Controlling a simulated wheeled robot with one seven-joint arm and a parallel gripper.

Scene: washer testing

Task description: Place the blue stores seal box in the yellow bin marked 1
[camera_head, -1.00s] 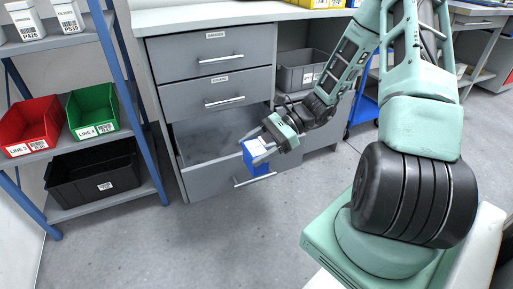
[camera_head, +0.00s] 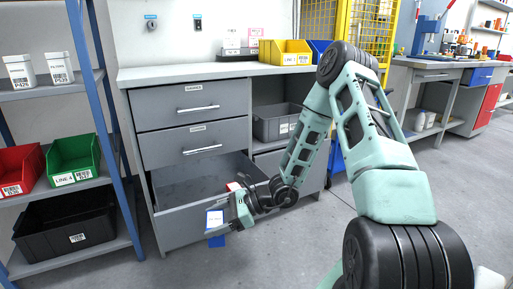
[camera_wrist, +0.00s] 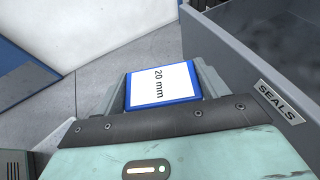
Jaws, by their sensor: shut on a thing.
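The blue stores seal box (camera_head: 215,228) is held by my gripper (camera_head: 222,226) in front of the open bottom drawer (camera_head: 185,222). In the wrist view the box (camera_wrist: 162,84) shows a white label reading "20 mm" and sits between the two fingers (camera_wrist: 160,90). The gripper is shut on it. The drawer wall with its "SEALS" label (camera_wrist: 279,104) is close on the right in the wrist view. A yellow bin (camera_head: 286,53) stands on the counter; its label is too small to read.
A blue bin (camera_head: 319,48) stands beside the yellow bin. The counter (camera_head: 190,73) has free room left of it. A shelf on the left holds red (camera_head: 20,170) and green (camera_head: 73,160) bins and a black crate (camera_head: 65,225). A grey bin (camera_head: 276,124) sits in the cabinet.

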